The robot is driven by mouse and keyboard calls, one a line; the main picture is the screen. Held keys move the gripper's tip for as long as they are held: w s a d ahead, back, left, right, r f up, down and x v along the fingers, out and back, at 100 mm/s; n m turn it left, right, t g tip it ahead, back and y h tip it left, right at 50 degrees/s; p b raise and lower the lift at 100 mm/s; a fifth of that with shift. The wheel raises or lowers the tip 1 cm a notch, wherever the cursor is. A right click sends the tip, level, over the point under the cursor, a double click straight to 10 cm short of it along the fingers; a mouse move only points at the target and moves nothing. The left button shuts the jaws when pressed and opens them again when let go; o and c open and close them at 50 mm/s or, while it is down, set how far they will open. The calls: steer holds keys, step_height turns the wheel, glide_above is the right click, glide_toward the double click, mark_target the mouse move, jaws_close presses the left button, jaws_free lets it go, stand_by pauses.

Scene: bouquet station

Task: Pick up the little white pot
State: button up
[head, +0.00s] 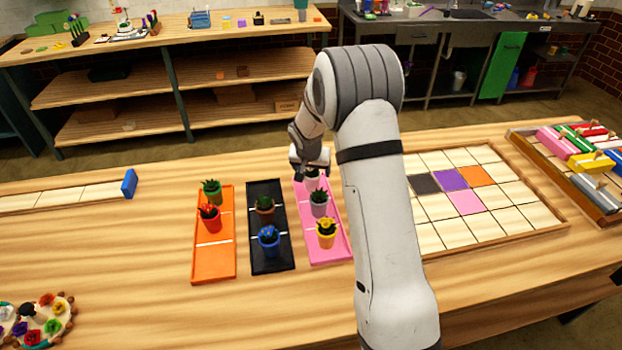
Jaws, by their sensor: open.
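The little white pot (312,183) stands at the far end of the pink tray (341,246), with a dark plant in it. My gripper (310,170) is directly over or at this pot and hides its upper part. The gripper is open. I cannot tell whether its fingers are around the pot or just above it.
Left of the pink tray are a black tray (285,262) with brown and blue pots and an orange tray (212,265) with green and red pots. A wooden grid board (440,235) lies right of my arm. Bare table lies in front of the trays.

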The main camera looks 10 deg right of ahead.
steer(key=c, duration=1.3)
